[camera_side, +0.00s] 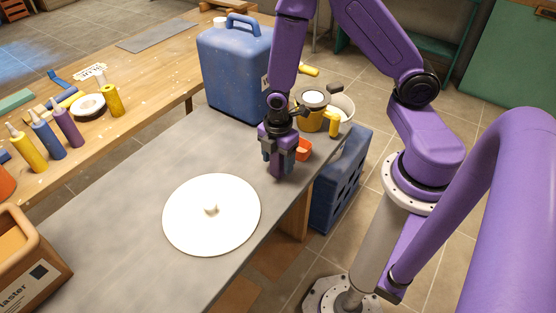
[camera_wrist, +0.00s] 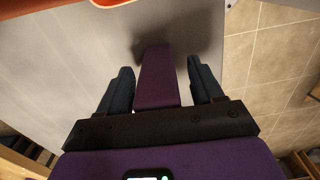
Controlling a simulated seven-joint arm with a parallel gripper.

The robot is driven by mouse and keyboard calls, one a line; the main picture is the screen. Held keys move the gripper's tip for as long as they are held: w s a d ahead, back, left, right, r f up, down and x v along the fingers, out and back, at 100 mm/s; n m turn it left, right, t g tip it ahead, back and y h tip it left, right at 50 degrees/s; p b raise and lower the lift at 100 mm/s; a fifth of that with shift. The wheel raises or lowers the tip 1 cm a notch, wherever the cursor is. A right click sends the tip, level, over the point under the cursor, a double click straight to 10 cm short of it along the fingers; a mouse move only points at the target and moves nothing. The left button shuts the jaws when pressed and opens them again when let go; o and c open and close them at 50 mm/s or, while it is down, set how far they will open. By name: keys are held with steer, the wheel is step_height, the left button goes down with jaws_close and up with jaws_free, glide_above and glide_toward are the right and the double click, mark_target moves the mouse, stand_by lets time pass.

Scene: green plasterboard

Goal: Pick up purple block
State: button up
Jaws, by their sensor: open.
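The purple block (camera_side: 278,172) is upright near the right edge of the grey tabletop, below my gripper (camera_side: 277,158). In the wrist view the purple block (camera_wrist: 156,80) lies between the two dark fingers of my gripper (camera_wrist: 159,68). Gaps show on both sides of it, so the fingers are open around it and not closed on it. Its far end reaches past the fingertips, with a dark shadow beside it. The side view does not clearly show whether its base touches the table.
An orange object (camera_side: 303,149) stands just behind the gripper. A yellow mug-like container (camera_side: 315,120) and blue jerrycan (camera_side: 236,75) are farther back. A white round disc (camera_side: 180,215) with a small knob lies in front. The table edge is close on the right.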

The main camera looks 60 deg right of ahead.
steer(key=c, duration=1.1)
steer(key=shift+o, duration=0.2)
steer(key=shift+r, duration=0.15)
